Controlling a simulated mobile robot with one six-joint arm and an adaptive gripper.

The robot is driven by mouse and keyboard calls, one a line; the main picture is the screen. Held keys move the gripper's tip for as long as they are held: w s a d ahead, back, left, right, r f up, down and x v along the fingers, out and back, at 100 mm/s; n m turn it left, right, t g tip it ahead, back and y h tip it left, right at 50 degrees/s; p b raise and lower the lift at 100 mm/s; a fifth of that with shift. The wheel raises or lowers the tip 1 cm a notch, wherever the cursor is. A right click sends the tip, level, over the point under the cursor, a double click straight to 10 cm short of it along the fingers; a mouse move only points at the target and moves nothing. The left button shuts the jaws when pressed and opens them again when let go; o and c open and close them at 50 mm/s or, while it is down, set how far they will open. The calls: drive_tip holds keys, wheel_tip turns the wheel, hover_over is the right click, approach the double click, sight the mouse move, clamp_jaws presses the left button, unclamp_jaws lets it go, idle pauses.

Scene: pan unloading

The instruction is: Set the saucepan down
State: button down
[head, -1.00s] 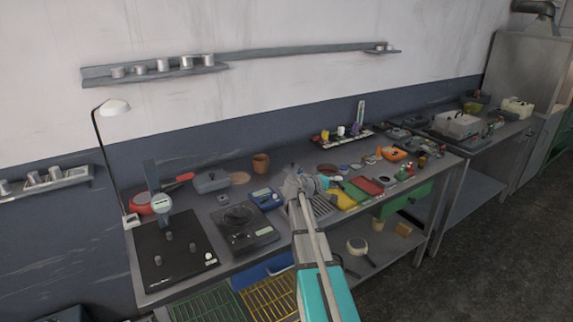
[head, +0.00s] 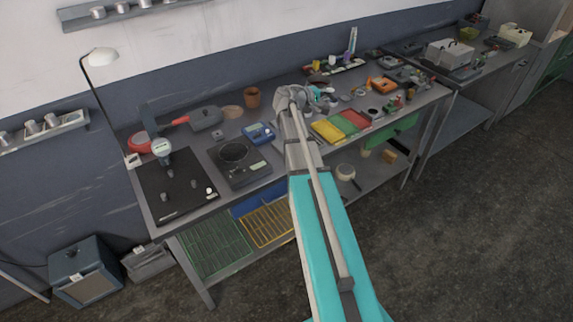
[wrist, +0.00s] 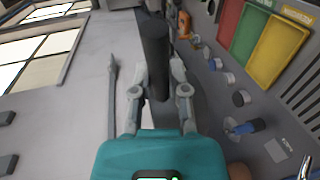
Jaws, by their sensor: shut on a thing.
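My gripper (wrist: 160,88) is shut on a dark, round handle (wrist: 156,55), which stands between its two fingers in the wrist view. This looks like the saucepan's handle; I cannot make out the pan's body in the wrist view. In the head view my gripper (head: 292,98) is at the far end of my arm, over the middle of the workbench (head: 283,167). The arm and wrist cover what it holds there, and I cannot tell whether the pan touches the bench.
A black hot plate (head: 239,162) and a blue meter (head: 259,134) lie left of the gripper. A brown pot (head: 252,98) stands behind. Yellow (head: 327,131), green and red trays lie to the right.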

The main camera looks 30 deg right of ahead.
drive_tip(key=shift+r+p, duration=1.7)
drive_tip(key=shift+r, duration=0.65)
drive_tip(key=shift+d, duration=0.1)
